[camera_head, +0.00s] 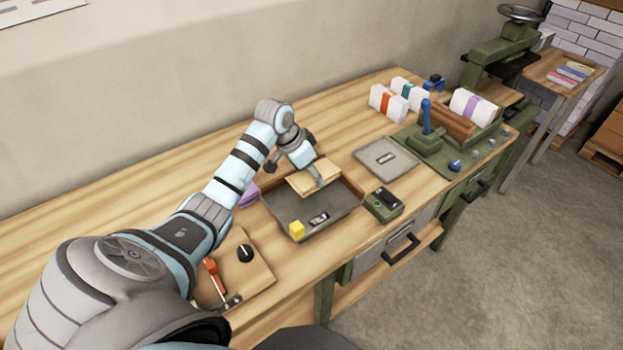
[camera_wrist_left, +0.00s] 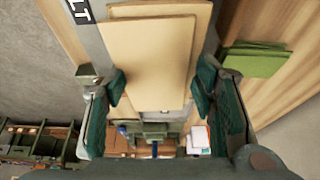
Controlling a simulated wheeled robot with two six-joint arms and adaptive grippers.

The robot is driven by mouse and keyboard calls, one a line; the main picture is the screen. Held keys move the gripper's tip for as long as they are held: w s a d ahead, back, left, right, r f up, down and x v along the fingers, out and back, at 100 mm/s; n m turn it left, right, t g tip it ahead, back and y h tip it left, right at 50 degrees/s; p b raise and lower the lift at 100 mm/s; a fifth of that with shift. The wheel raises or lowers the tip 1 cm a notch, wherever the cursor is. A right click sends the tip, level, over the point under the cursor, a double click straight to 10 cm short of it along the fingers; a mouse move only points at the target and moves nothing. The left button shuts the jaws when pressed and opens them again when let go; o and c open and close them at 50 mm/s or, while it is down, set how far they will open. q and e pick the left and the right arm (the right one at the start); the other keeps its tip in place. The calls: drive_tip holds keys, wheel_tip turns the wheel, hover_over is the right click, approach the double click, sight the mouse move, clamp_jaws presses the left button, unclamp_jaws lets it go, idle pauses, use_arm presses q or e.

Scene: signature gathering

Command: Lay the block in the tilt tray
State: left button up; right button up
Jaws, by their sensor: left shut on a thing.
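The tan block (camera_head: 314,179), a stack of paper-like sheets, is over the back part of the grey tilt tray (camera_head: 338,205). The tray carries a dark label reading TILT. My left gripper (camera_head: 318,177) reaches down over the block from behind. In the left wrist view the block (camera_wrist_left: 150,55) lies between the two fingers of my left gripper (camera_wrist_left: 157,92), which is shut on it. I cannot tell whether the block touches the tray floor. My right gripper is not in view.
A green machine (camera_head: 440,145) and banded paper stacks (camera_head: 388,103) stand farther right.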

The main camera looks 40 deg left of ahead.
sight(310, 183)
use_arm(q)
wheel_tip(310, 183, down, 5)
drive_tip(key=b, duration=0.3)
drive_tip(key=shift+r+b, duration=0.2)
drive_tip(key=shift+b, duration=0.2)
drive_tip(key=shift+c, duration=0.6)
drive_tip(key=shift+s+r, duration=0.1)
drive_tip(key=shift+r, duration=0.15)
drive_tip(key=o, duration=1.3)
drive_tip(key=shift+f, duration=0.15)
drive_tip(key=shift+o, duration=0.2)
drive_tip(key=p+v, duration=0.1)
drive_tip(key=v, duration=1.1)
drive_tip(key=shift+r, duration=0.3)
